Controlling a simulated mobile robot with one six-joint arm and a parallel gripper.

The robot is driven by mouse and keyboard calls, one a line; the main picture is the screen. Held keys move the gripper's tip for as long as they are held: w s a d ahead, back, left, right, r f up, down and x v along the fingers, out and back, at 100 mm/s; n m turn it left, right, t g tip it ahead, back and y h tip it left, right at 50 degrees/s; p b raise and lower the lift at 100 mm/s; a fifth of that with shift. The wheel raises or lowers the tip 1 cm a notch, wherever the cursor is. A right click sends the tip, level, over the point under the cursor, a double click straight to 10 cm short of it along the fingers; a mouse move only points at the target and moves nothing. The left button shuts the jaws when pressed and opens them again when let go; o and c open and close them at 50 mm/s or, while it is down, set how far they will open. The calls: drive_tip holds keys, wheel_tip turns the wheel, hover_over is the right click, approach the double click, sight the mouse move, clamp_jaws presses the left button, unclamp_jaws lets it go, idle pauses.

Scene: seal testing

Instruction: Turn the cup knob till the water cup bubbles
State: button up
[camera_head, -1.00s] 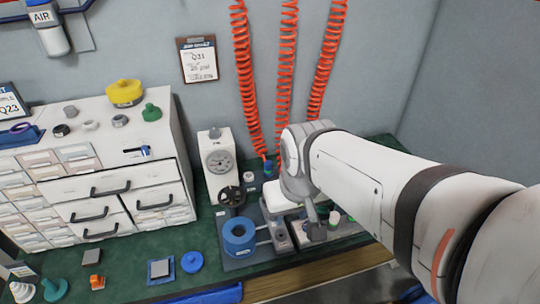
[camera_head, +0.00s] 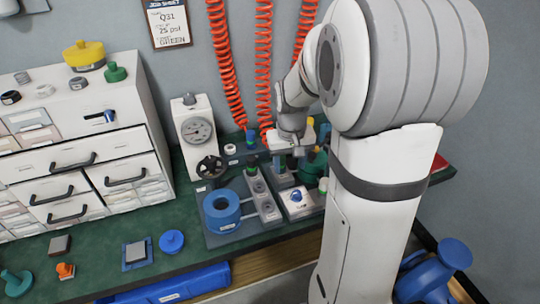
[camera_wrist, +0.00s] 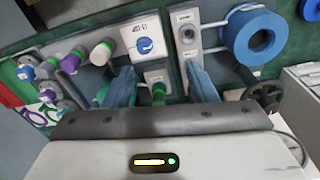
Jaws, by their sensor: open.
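A white plate with a round blue knob (camera_head: 296,196) sits on the bench fixture at the front right. The knob also shows in the wrist view (camera_wrist: 145,46), beyond my fingers and slightly left. My gripper (camera_head: 289,163) is open above the back of the fixture, behind the knob and apart from it. In the wrist view my two blue fingers (camera_wrist: 160,84) stand apart, with a small green-topped part (camera_wrist: 158,92) seen between them. I cannot tell whether they touch it. I cannot pick out a water cup or any bubbles.
A blue ring (camera_head: 222,210) lies on the grey base left of the knob. A white gauge stand (camera_head: 198,135) with a black handwheel (camera_head: 210,166) stands behind it. Drawer cabinets (camera_head: 75,155) fill the left. Red coiled hoses (camera_head: 264,70) hang close to my arm.

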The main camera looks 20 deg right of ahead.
drive_tip(key=b, duration=0.3)
hover_over(297, 192)
drive_tip(key=shift+m+g, duration=0.3)
drive_tip(key=f, duration=1.1)
drive_tip(key=shift+a, duration=0.2)
wheel_tip(297, 192, down, 7)
drive_tip(key=shift+d+f+b, duration=0.1)
drive_tip(key=shift+f+b, duration=0.1)
drive_tip(key=shift+b, duration=0.5)
drive_tip(key=shift+c, duration=0.5)
